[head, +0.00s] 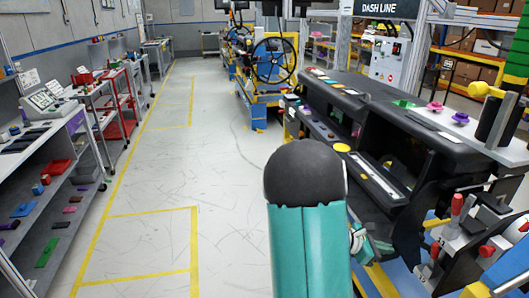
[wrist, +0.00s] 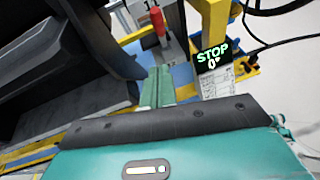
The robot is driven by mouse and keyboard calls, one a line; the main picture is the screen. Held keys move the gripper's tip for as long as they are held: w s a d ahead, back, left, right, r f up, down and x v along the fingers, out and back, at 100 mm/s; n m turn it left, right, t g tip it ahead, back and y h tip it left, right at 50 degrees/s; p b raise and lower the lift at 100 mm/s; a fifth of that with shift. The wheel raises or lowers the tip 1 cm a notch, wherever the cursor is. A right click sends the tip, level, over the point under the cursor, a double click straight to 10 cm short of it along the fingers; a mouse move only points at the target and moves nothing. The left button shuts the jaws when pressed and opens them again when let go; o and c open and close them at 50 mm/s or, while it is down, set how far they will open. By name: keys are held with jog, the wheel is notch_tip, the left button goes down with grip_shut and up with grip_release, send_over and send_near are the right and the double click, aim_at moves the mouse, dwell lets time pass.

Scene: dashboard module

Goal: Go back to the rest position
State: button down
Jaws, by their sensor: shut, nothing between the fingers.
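My gripper (wrist: 158,76) shows in the wrist view as two narrow teal fingers side by side, shut with nothing between them. It reaches out past the dark edge of my teal wrist housing. In the head view my teal arm with its black rounded cap stands in the lower middle and hides most of the gripper. The black dashboard module (head: 375,110) lies to the right of my arm. In the wrist view, a red-handled clamp (wrist: 158,22) stands just beyond the fingertips, with no clear contact.
A small black STOP display (wrist: 212,57) hangs on a yellow frame right of the fingers. Shelves (head: 62,190) and a red cart (head: 118,105) line the left side. The pale floor (head: 235,190) between yellow lines is clear. A steering wheel (head: 273,58) stands farther back.

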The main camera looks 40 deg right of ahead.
jog(key=w+a+r+m+t+y, duration=0.2)
jog(key=w+a+r+m, duration=0.1)
jog(key=a, duration=0.5)
jog(key=w+a+r+m+t+y, duration=0.2)
jog(key=w+a+r+t, duration=0.1)
jog(key=a, duration=0.6)
jog(key=w+a+r+m+t+y, duration=0.2)
jog(key=w+a+r+m, duration=0.15)
jog(key=a, duration=0.45)
jog(key=a+r+m+t+y, duration=0.1)
jog(key=a+r+t+y, duration=0.2)
jog(key=a, duration=0.8)
jog(key=s+a+r+m+t+y, duration=0.1)
jog(key=a+r+t+y, duration=0.1)
jog(key=a, duration=0.8)
notch_tip(320, 180, up, 2)
jog(key=shift+s+a+r+t+y, duration=0.15)
jog(key=shift+s+a+t+y, duration=0.15)
jog(key=shift+a+t+y, duration=0.15)
